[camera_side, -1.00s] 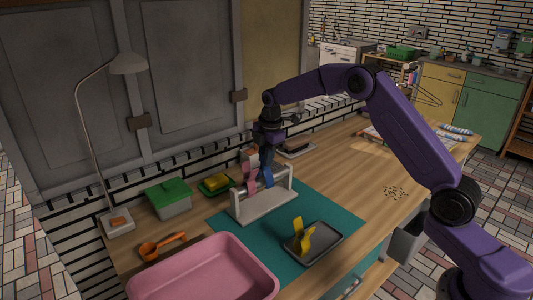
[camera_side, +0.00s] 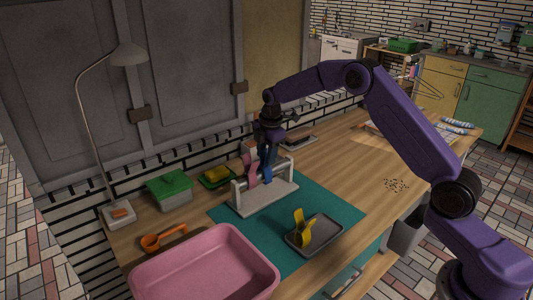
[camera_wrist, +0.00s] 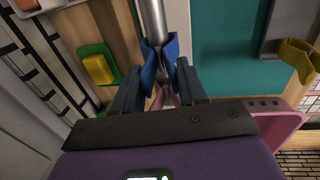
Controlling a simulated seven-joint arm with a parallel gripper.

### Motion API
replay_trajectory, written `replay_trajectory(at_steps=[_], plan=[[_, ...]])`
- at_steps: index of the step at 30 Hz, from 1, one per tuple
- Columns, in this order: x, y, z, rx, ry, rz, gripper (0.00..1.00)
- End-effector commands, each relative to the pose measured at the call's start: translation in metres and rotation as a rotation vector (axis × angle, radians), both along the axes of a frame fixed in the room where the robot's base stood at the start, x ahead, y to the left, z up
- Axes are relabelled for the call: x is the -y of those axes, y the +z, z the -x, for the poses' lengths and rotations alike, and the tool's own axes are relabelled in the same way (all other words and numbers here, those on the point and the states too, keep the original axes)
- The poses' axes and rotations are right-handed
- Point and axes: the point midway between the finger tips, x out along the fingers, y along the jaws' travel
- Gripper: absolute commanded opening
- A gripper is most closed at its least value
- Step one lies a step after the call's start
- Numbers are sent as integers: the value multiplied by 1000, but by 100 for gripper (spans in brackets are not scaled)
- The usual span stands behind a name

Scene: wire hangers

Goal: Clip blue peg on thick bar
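A pale rack (camera_side: 268,199) with upright posts and a raised bar stands on the teal mat (camera_side: 330,207). A pink peg (camera_side: 252,172) is on the rack, left of the blue peg. My gripper (camera_wrist: 160,92) is shut on the blue peg (camera_side: 266,170) at the bar. In the wrist view the blue peg (camera_wrist: 150,66) has its two sides around the thick grey bar (camera_wrist: 152,20). Whether its jaws are fully seated is hidden. A yellow peg (camera_side: 301,228) stands on the dark tray (camera_side: 325,232), and shows in the wrist view (camera_wrist: 298,58).
A pink basin (camera_side: 205,265) is at the front left. A green-lidded box (camera_side: 170,190), a yellow sponge on a green dish (camera_side: 216,174) and an orange scoop (camera_side: 152,242) lie to the left. A lamp (camera_side: 128,55) stands at the far left.

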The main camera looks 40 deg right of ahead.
Motion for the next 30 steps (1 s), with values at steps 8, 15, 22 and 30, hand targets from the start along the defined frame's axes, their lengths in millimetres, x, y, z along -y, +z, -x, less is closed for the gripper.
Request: replay_trajectory(at_steps=[8,15,22,30], plan=[[0,0,0,0,0,0,79],[0,0,0,0,0,0,100],[0,6,1,1,0,0,100],[0,51,6,6,0,-1,100]])
